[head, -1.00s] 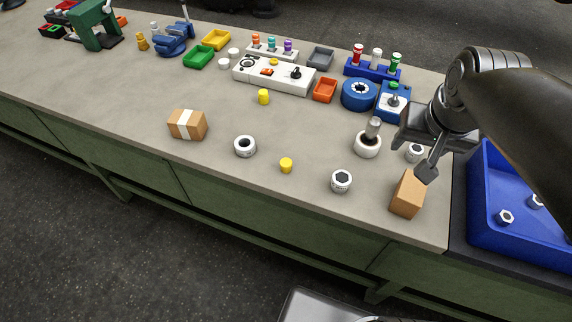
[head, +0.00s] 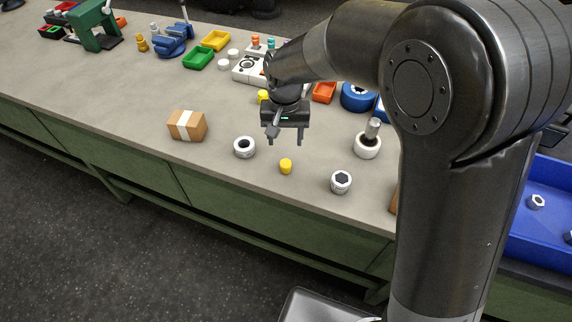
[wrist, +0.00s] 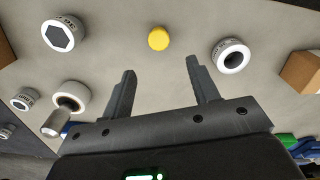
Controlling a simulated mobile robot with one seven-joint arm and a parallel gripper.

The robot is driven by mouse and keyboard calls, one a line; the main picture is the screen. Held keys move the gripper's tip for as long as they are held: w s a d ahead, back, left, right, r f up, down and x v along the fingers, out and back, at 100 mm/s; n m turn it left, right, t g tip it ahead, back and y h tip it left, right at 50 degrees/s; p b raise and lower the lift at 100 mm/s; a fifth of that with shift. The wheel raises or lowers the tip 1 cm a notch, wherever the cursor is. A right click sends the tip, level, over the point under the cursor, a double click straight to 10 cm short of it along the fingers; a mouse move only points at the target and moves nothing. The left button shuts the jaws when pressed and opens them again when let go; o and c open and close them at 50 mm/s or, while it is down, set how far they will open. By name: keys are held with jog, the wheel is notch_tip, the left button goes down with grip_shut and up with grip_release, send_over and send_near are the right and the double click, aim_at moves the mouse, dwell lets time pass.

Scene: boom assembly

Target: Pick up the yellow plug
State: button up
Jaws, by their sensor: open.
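A small yellow plug (head: 286,166) stands on the bench near its front edge. It also shows in the wrist view (wrist: 158,38), beyond the fingertips and between their lines. My gripper (head: 285,138) is open and empty above the bench, just behind the plug in the head view. In the wrist view its two fingers (wrist: 161,70) are spread apart with bare bench between them. A second yellow piece (head: 263,97) sits farther back, partly hidden by my arm.
A white ring (head: 245,147) is left of the plug. A white part with a dark hex centre (head: 341,182) is to its right. A white ring with a metal pin (head: 368,143) stands behind that. A cardboard box (head: 187,125) is farther left. Bench around the plug is clear.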

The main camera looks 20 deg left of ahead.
send_over(285, 164)
jog(key=f, duration=0.5)
jog(key=shift+w+a+f, duration=0.15)
jog(key=shift+w+f, duration=0.1)
jog(key=shift+s+d+f, duration=0.1)
jog(key=shift+s+f, duration=0.05)
jog(key=shift+f, duration=1.2)
jog(key=shift+s+d+f, duration=0.1)
jog(key=shift+f, duration=1.25)
jog(key=shift+c, duration=0.3)
jog(key=c, duration=1)
jog(key=shift+r, duration=0.15)
